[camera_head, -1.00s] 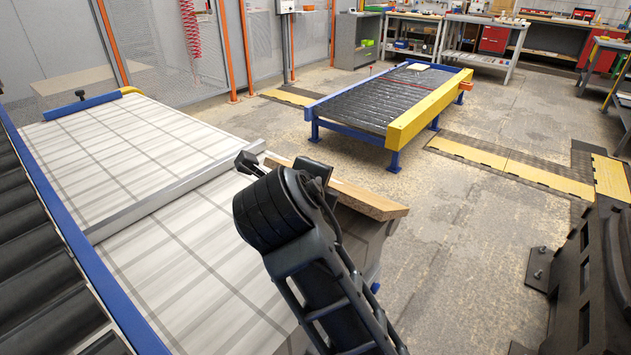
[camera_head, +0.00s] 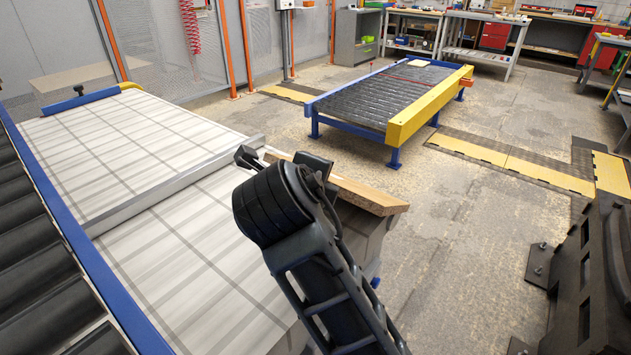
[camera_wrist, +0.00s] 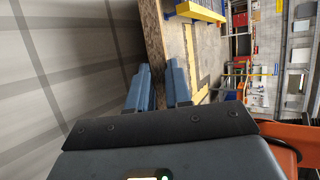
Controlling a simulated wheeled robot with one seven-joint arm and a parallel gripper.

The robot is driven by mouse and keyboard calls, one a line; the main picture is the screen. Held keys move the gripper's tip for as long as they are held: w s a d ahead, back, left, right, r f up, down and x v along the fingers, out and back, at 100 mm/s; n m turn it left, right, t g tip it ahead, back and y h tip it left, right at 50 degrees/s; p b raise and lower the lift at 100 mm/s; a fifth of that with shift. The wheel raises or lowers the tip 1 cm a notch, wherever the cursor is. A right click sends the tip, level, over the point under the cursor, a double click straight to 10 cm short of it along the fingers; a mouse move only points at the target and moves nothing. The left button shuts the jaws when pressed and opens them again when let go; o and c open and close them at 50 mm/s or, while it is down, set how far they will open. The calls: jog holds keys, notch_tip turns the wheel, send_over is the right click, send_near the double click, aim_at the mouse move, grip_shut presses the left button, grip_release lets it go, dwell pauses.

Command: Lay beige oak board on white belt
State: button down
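The beige oak board (camera_head: 368,196) is a long narrow plank seen almost edge-on, at the right side of the white belt. It also shows in the wrist view (camera_wrist: 154,38), running away from me between the fingers. My gripper (camera_head: 283,165) has one finger on each side of it; in the wrist view the fingertips (camera_wrist: 158,80) close around the board. The middle of the board is partly hidden behind my arm. The white belt (camera_head: 195,255) has grey grid lines and fills the left of the head view. I cannot tell whether the board touches it.
A grey bar (camera_head: 175,190) crosses the belt. A blue rail and black rollers (camera_head: 25,240) run along its left. A blue-and-yellow roller table (camera_head: 425,115) stands beyond. A dark machine part (camera_head: 590,270) stands at the right. The concrete floor between is clear.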

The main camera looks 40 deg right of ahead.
jog(key=c, duration=1)
grip_release()
jog(key=shift+o, duration=0.4)
jog(key=shift+r, duration=0.15)
jog(key=g+y+p, duration=0.1)
jog(key=p, duration=0.1)
jog(key=g+y+p, duration=0.1)
jog(key=y+p, duration=0.1)
jog(key=p, duration=0.1)
jog(key=g+y+p, duration=0.1)
jog(key=p, duration=0.1)
jog(key=shift+s+a+r+g+y+p, duration=0.2)
jog(key=shift+r+g+y+p, duration=0.1)
jog(key=shift+r+y+p, duration=0.1)
jog(key=shift+f, duration=0.15)
